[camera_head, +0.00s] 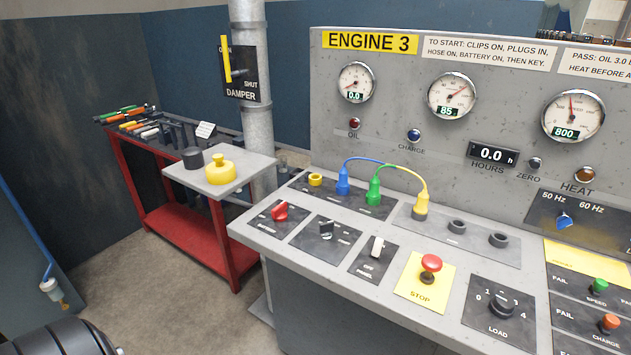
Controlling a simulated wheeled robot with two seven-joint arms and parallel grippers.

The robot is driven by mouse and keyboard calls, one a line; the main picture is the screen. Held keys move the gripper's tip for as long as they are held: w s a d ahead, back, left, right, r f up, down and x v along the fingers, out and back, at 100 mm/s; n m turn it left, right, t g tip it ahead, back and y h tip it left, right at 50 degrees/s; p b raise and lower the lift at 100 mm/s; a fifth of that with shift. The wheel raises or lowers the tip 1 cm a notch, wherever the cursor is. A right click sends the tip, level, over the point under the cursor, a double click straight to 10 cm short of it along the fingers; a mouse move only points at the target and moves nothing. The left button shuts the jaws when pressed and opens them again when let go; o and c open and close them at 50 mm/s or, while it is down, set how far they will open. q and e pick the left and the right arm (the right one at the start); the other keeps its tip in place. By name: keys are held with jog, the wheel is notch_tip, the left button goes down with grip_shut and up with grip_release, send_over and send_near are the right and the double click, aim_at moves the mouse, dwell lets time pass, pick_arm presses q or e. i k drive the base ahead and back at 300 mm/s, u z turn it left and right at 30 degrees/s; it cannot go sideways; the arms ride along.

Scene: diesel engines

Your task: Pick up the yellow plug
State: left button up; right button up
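A yellow plug (421,201) stands upright on the grey socket strip (478,243) of the sloping console, at the strip's left end. A cable arcs from its top towards the green plug. The green plug (374,192) and the blue plug (343,181) stand on a dark plate to the left, beside an empty yellow ring socket (315,180). A blue cable rises from the blue plug; where it ends behind the green cable is unclear. Neither of my grippers is in view.
Two dark sockets (457,226) are empty right of the yellow plug. A red stop button (431,263) and switches lie in front. A small grey shelf (236,183) at left holds a yellow knobbed object (220,171) and a dark cylinder (192,158). A red tool cart (189,234) stands behind.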

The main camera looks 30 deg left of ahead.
aim_at(421, 208)
jog(key=u, duration=3.15)
jog(key=k, duration=1.35)
jog(key=z, duration=2)
